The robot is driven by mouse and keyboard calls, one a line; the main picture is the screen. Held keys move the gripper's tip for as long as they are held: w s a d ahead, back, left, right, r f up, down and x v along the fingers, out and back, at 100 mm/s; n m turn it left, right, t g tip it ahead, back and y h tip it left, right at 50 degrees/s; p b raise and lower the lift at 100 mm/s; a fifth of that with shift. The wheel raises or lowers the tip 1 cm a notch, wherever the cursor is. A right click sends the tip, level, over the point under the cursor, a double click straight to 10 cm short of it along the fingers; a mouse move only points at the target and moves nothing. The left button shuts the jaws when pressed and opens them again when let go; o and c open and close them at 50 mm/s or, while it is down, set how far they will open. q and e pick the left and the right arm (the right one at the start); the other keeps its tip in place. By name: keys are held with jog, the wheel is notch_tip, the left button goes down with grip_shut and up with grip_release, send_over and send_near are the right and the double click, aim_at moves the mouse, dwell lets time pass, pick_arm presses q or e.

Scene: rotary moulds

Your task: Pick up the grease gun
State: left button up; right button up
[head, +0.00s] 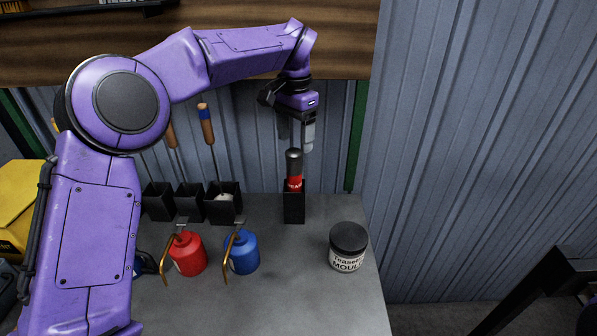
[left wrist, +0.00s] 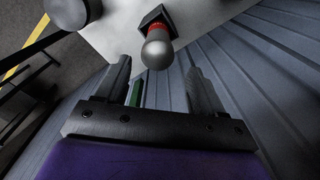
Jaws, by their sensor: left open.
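The grease gun (head: 294,170) is a dark-capped cylinder with a red, lettered band. It stands upright in a narrow black holder (head: 294,207) at the back of the grey bench, its lower part hidden inside. My left gripper (head: 297,138) is open and empty just above the cap, with its fingers pointing down. In the left wrist view the rounded grey cap of the grease gun (left wrist: 157,50) shows just beyond the gap between the two fingers. The fingers do not appear to touch it. My right gripper is not in view.
A black-lidded jar (head: 348,247) stands right of the holder, near the bench's right edge. A red oil can (head: 187,254) and a blue oil can (head: 243,252) stand front left. Several black tool holders (head: 222,205) line the back. A wooden shelf (head: 345,40) hangs above.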

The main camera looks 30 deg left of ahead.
aim_at(294, 161)
pick_arm(q)
jog(key=shift+s+f, duration=0.3)
jog(key=shift+f, duration=0.6)
notch_tip(294, 161, down, 4)
jog(key=shift+s+d+f+p, duration=0.1)
jog(key=shift+f+p, duration=0.05)
jog(key=shift+p, duration=1)
jog(key=shift+f, duration=0.4)
jog(key=c, duration=1.1)
